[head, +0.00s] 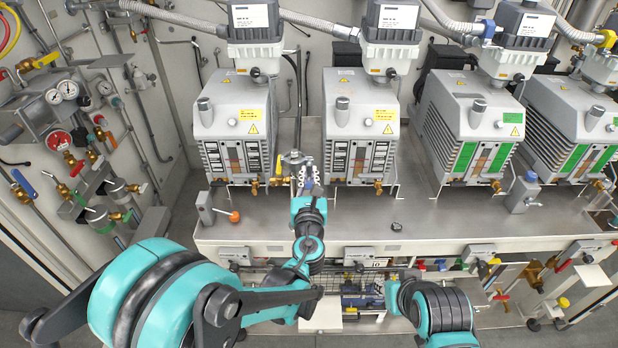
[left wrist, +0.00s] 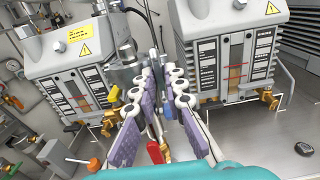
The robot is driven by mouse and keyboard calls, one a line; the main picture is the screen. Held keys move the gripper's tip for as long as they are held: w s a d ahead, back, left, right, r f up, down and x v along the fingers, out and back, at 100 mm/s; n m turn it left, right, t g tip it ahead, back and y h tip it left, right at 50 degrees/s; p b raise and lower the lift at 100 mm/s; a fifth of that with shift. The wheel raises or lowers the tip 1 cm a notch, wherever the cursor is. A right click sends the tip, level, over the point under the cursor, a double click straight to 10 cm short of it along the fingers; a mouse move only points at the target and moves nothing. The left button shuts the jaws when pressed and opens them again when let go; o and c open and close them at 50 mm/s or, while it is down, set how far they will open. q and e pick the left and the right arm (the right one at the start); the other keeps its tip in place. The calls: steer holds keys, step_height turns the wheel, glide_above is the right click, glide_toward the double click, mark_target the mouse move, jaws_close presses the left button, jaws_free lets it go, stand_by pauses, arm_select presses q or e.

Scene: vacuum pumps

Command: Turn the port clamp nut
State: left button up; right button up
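My left gripper (head: 305,175) reaches over the bench between the two left pumps, at an upright metal pipe fitting (head: 294,157). In the left wrist view its two chain-like fingers with purple pads (left wrist: 163,78) stand apart. The upright fitting (left wrist: 154,62) shows behind and between the fingertips, and I cannot tell whether they touch it. A red handle (left wrist: 156,152) shows low between the fingers, with a brass part beside it. I cannot make out the clamp nut clearly; the fingers partly cover this area. My right arm (head: 440,308) shows at lower right, but its gripper does not.
Grey pumps stand left (head: 234,115) and right (head: 361,115) of the left gripper, with brass valves low in front. An orange-knobbed lever (head: 234,216) is at the bench's left. A small dark knob (head: 396,226) lies on the bench (head: 440,222), which is mostly clear in front.

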arm_select(q)
steer(key=shift+o, duration=1.2)
steer(key=shift+s, duration=0.1)
steer(key=shift+s, duration=0.9)
steer(key=s, duration=0.6)
